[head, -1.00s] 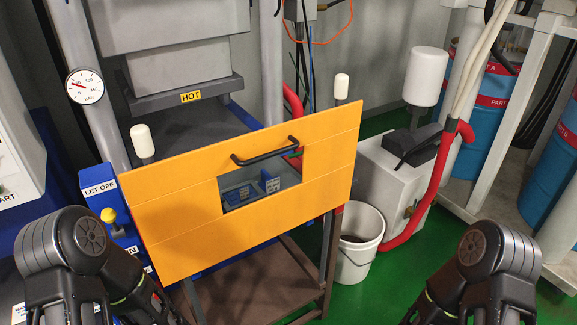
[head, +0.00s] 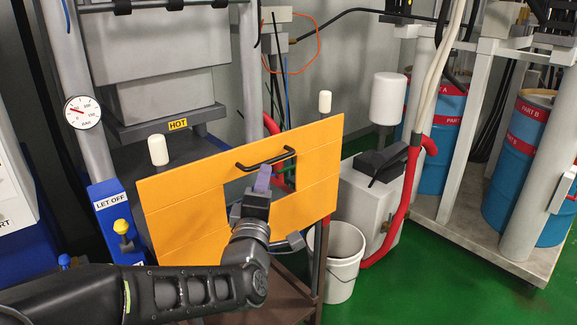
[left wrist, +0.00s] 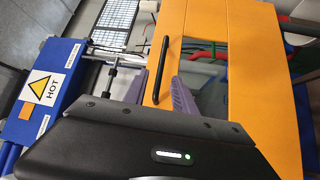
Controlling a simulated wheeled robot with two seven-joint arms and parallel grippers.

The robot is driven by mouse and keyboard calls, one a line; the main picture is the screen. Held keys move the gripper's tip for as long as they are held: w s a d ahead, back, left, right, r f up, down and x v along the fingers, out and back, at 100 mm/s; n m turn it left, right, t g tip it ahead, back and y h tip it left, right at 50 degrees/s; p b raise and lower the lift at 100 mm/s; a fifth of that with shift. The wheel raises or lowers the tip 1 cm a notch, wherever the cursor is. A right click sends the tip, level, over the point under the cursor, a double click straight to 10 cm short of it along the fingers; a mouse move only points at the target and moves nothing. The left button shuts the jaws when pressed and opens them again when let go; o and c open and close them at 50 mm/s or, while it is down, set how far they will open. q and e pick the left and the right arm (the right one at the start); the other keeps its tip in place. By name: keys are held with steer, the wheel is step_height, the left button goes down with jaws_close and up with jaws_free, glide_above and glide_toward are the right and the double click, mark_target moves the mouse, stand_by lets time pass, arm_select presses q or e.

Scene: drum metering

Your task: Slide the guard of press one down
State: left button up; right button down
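The guard is an orange panel (head: 185,205) with a window cut-out, standing tilted in the head view in front of the press (head: 160,60). A black bar handle (head: 285,154) runs along the window's top edge. In the left wrist view the guard (left wrist: 262,70) and its handle (left wrist: 165,60) show close up. My left gripper (head: 263,178) is at the window, just below the handle in the picture. Its purple fingers (left wrist: 157,86) are apart, with the handle seen between them. I cannot tell whether they touch it. My right gripper is out of view.
White-capped posts (head: 158,150) (head: 325,102) rise behind the guard. A blue "LET OFF" box (head: 112,215) with a yellow knob is left of it. A white bucket (head: 342,265) and red hose (head: 405,210) stand right. A "HOT" sign (left wrist: 42,88) shows in the wrist view.

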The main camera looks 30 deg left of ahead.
mark_target(269, 160)
arm_select(q)
steer(key=shift+w, duration=0.15)
steer(key=p+x, duration=0.2)
steer(key=x, duration=0.4)
steer(key=shift+w+a+p, duration=0.1)
steer(key=shift+w+p, duration=0.05)
steer(key=shift+p, duration=0.25)
steer(key=shift+w+a, duration=0.35)
steer(key=shift+w, duration=0.25)
steer(key=shift+c, duration=0.4)
jaws_close()
